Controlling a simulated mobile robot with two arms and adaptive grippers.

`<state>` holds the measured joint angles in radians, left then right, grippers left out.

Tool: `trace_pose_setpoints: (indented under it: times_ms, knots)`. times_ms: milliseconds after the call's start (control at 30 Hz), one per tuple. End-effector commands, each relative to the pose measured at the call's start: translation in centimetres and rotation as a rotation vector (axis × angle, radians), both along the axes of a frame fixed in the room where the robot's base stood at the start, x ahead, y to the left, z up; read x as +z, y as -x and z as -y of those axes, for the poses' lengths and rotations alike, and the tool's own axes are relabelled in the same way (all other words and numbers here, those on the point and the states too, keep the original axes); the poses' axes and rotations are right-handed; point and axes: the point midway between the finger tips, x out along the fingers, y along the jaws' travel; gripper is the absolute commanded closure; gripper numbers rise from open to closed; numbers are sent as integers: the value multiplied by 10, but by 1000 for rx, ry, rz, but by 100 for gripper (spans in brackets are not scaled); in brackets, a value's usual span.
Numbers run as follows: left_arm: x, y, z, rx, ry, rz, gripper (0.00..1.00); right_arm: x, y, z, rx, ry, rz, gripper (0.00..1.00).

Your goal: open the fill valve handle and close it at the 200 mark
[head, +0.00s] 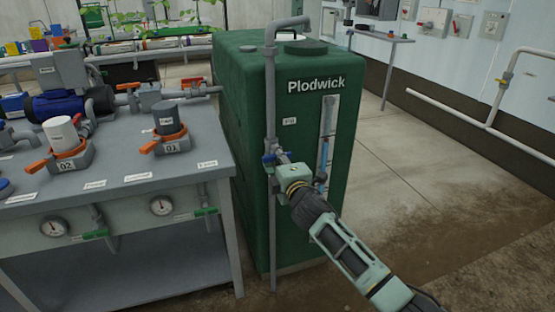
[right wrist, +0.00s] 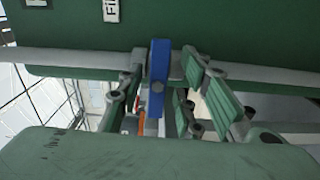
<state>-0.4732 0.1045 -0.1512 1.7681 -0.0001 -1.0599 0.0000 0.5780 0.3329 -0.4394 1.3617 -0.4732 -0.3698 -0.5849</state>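The green tank (head: 235,120), lettered "Plodwick", stands in the middle of the head view. A grey fill pipe (head: 270,100) runs down its front. The blue fill valve handle (head: 268,158) sits on this pipe and also shows in the right wrist view (right wrist: 158,75), lying crosswise to the pipe. My right gripper (head: 282,162) is at the valve. Its fingers (right wrist: 160,95) stand apart on either side of the handle; contact is unclear. The sight gauge (head: 328,125) shows blue in its lower part; its marks are too small to read. My left gripper is out of view.
A grey bench (head: 115,185) left of the tank carries a blue pump (head: 62,105), two orange-collared canisters labelled 01 (head: 170,120) and 02 (head: 63,135), and dial gauges (head: 162,206). The floor (head: 400,150) right of the tank is clear.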

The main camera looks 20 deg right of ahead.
Motion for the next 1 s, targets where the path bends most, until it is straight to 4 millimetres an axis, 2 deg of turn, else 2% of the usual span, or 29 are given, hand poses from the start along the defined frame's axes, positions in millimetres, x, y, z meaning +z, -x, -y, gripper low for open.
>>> trace_pose_setpoints:
  times_ms: [167,267,700,833,1000]
  knots:
    - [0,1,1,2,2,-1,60,1,5,0,0,1,2,67]
    - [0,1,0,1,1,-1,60,0,15,1,1,2,2,67]
    - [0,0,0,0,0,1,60,0,97,3,1,0,-1,67]
    - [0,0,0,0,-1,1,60,-1,113,4,-1,1,-2,67]
    - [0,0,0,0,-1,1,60,0,120,5,-1,1,-1,67]
